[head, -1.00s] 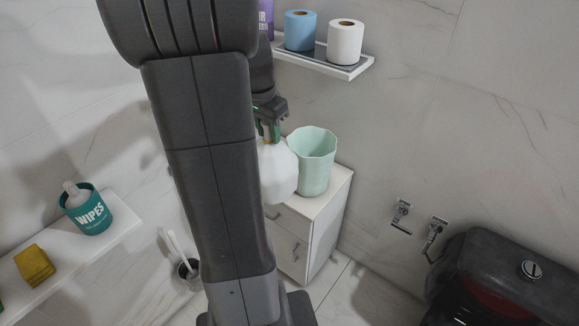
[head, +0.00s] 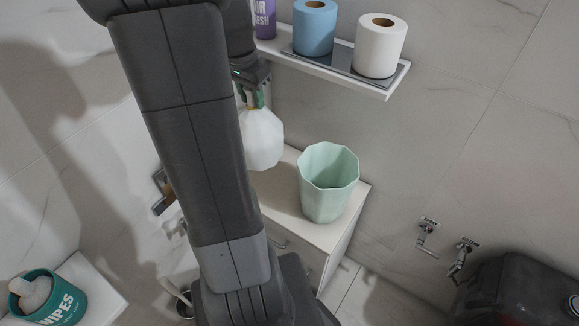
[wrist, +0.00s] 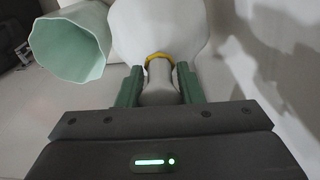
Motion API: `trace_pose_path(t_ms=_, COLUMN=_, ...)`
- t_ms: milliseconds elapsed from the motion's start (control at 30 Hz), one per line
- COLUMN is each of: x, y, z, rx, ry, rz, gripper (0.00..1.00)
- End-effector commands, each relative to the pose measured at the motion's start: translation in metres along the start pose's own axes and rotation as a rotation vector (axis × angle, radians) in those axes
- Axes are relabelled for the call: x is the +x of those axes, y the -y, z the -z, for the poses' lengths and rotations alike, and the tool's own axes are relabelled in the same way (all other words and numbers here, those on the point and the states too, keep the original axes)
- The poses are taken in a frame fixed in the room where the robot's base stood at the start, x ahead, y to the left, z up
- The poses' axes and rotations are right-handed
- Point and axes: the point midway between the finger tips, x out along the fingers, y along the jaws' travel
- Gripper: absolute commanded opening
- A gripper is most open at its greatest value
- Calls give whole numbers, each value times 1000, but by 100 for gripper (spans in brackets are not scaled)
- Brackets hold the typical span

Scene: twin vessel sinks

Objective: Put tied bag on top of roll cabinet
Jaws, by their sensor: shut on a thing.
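The tied bag (head: 263,139) is white and rounded with a yellow tie at its neck. It hangs below my gripper (head: 252,97), which is shut on its neck. In the wrist view the tied bag (wrist: 160,28) sits beyond the fingers of my gripper (wrist: 160,85), one on each side of the neck. The white roll cabinet (head: 345,215) stands beneath, with drawers in front. The bag appears over the left part of its top; whether it touches the top cannot be told. My arm hides the cabinet's left side.
A mint green bin (head: 328,183) stands on the cabinet top, right of the bag. Above is a wall shelf (head: 375,86) with a blue roll (head: 314,27) and a white roll (head: 380,46). Wall valves (head: 427,234) and a dark toilet tank (head: 520,290) are at right.

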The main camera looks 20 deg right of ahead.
Motion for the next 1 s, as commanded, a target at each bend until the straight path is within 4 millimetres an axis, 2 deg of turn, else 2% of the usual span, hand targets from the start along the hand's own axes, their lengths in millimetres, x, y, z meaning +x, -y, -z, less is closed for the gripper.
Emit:
trace_pose_path(t_ms=133, x=23, y=-1, z=-4, rx=0, ry=3, rz=-4, gripper=0)
trace_pose_path(t_ms=400, x=95, y=-1, z=-15, rx=-1, ry=5, rz=-6, gripper=0)
trace_pose_path(t_ms=533, x=120, y=-1, z=-19, rx=-1, ry=3, rz=-4, gripper=0)
trace_pose_path(t_ms=633, x=131, y=-1, z=-20, rx=0, ry=1, rz=-2, gripper=0)
trace_pose_path(t_ms=767, x=136, y=-1, z=-18, rx=1, ry=1, rz=-1, gripper=0)
trace_pose_path(t_ms=867, x=136, y=-1, z=-8, rx=3, ry=0, rz=0, gripper=0)
trace_pose_path(t_ms=1000, x=139, y=-1, z=16, rx=4, ry=0, rz=-1, gripper=0)
